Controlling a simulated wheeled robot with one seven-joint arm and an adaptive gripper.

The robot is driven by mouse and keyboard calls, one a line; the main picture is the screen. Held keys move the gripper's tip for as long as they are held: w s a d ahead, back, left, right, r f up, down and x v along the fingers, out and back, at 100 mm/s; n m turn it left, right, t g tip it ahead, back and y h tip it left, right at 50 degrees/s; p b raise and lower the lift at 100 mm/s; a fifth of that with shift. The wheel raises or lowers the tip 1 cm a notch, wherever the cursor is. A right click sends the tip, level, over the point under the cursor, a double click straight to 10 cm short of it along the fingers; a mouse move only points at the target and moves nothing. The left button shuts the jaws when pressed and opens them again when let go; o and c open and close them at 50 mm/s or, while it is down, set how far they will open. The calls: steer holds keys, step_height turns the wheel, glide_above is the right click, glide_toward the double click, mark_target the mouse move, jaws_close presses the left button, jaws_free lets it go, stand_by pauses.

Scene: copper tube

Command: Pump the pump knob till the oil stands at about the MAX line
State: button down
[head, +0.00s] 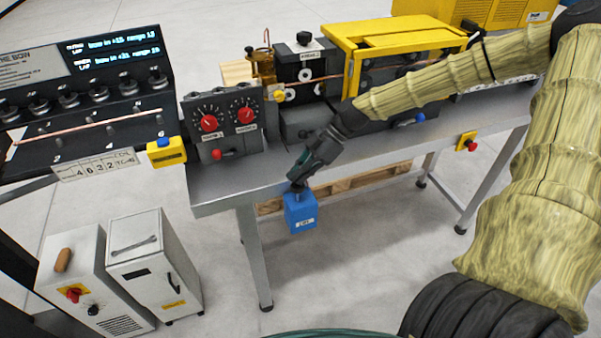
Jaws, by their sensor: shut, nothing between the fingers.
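My gripper (299,182) points down in front of the bench's front edge, with its fingers closed and empty. Its tips are directly above a small blue box (301,214) with a white label, which looks like the oil pump unit. The tips seem to touch or nearly touch a dark part on top of the box; I cannot tell which. The pump knob is not clearly visible and may be hidden by the fingers. The label is too small to read, and I cannot make out the oil level or a MAX line.
The grey bench (232,184) carries a panel with two red-knobbed dials (225,124), black roller units and a yellow guard frame (388,38). A yellow box with a red button (467,142) is on the front edge. A white cabinet (152,265) stands lower left. Floor before the bench is clear.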

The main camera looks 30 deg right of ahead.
steer(key=shift+f, duration=0.1)
steer(key=shift+f+b, duration=1.3)
steer(key=shift+f, duration=0.05)
steer(key=shift+s, duration=0.1)
steer(key=shift+r, duration=0.1)
steer(key=r, duration=0.1)
steer(key=r+p, duration=0.1)
steer(key=r, duration=0.1)
steer(key=r+p, duration=0.1)
steer(key=shift+w+r, duration=0.25)
steer(key=shift+r, duration=0.1)
steer(key=shift+s+d+f, duration=0.1)
steer(key=shift+d, duration=0.15)
steer(key=b+v, duration=0.2)
steer(key=v, duration=0.7)
steer(key=shift+b, duration=0.4)
steer(key=shift+d, duration=0.1)
